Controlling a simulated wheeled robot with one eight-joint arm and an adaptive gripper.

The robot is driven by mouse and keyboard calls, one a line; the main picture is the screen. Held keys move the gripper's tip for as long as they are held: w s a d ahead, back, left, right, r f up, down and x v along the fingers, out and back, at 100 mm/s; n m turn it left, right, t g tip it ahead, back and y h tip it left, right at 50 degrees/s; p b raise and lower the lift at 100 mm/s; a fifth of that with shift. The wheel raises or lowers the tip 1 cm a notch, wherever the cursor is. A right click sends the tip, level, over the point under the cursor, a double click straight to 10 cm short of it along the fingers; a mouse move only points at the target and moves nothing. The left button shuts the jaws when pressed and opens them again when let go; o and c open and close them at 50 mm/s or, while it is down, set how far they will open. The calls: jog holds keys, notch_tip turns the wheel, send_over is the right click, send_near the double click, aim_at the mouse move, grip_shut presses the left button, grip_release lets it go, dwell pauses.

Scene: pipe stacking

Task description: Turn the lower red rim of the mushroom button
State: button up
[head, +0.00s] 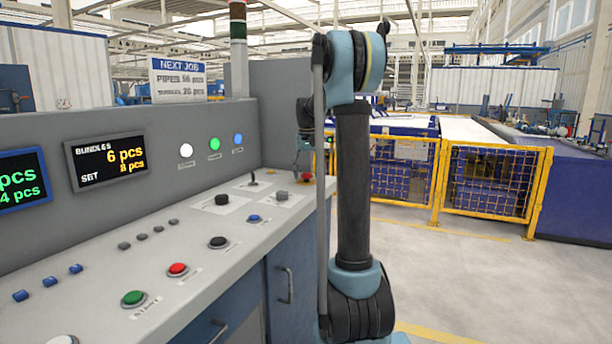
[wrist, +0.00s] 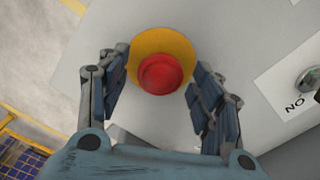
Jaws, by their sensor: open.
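The red mushroom button (wrist: 160,75) sits on a round yellow plate (wrist: 160,41) near a corner of the light grey console top. In the wrist view my gripper (wrist: 157,92) is open, with one finger on each side of the red button. The fingers look apart from it.
The console top (head: 200,250) carries several other buttons, including a green one (head: 133,298) and a red one (head: 178,269). A yellow fence (head: 490,185) stands beyond. Open floor (head: 470,270) lies right of the console.

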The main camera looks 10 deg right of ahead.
jog(key=shift+r, duration=0.1)
notch_tip(320, 180, up, 12)
dwell(0.5)
jog(key=s+f+t, duration=0.1)
jog(key=s+f, duration=0.4)
jog(key=s, duration=0.8)
jog(key=s+f, duration=0.5)
jog(key=s, duration=0.7)
jog(key=s+f+n+t, duration=0.1)
jog(key=s+f, duration=1.8)
jog(key=f, duration=0.1)
jog(key=shift+f, duration=0.15)
jog(key=shift+s, duration=0.1)
